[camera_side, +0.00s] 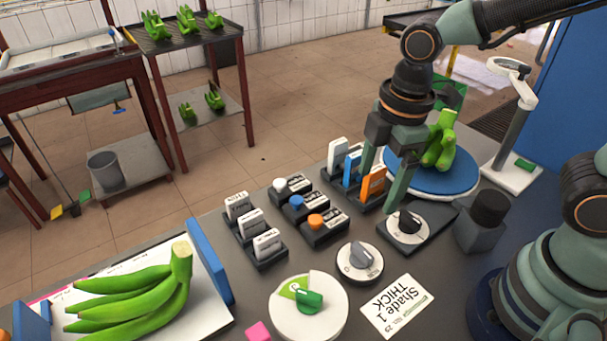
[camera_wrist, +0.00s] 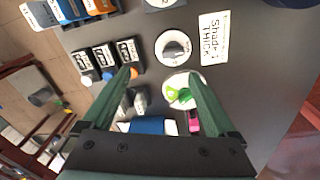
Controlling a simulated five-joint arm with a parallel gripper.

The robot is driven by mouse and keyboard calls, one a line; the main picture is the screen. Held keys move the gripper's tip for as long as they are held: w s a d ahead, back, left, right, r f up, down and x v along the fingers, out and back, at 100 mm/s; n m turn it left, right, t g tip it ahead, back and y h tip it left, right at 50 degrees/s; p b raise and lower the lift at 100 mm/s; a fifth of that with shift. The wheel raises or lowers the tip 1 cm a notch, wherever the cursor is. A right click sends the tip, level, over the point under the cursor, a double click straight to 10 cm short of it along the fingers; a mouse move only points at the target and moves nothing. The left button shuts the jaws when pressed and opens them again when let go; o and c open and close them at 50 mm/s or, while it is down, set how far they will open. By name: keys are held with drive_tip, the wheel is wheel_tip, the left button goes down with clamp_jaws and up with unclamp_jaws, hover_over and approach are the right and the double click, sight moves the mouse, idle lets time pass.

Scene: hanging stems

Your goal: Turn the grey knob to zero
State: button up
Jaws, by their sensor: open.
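The grey knob (camera_side: 360,255) sits on a round white dial on the dark table, near the middle front in the side view. In the wrist view the grey knob (camera_wrist: 174,48) is beyond my fingertips, a little right of centre. Its pointer setting is too small to read surely. My gripper (camera_side: 380,192) points down, open and empty, above the table behind the grey knob in the side view. Its two green fingers (camera_wrist: 159,73) are spread apart in the wrist view. Neither finger touches the grey knob.
A black knob (camera_side: 408,222) stands on a dial close to my fingers. A green knob (camera_side: 309,299) sits on a white disc in front. Switch blocks (camera_side: 252,229), a blue turntable (camera_side: 455,184) with green fruit, and a "Shade 1 THICK" card (camera_side: 397,307) surround them. Bananas (camera_side: 145,292) lie left.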

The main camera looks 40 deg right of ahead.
sight(363, 250)
drive_tip(key=f+n, duration=0.1)
drive_tip(key=f, duration=0.3)
drive_tip(key=s+a+f+n, duration=0.1)
drive_tip(key=f, duration=0.4)
drive_tip(key=a+f+n+g, duration=0.1)
drive_tip(key=f, duration=0.4)
drive_tip(key=shift+s+a, duration=0.1)
drive_tip(key=shift+s, duration=0.05)
drive_tip(key=shift+c, duration=0.3)
drive_tip(key=c, duration=1.3)
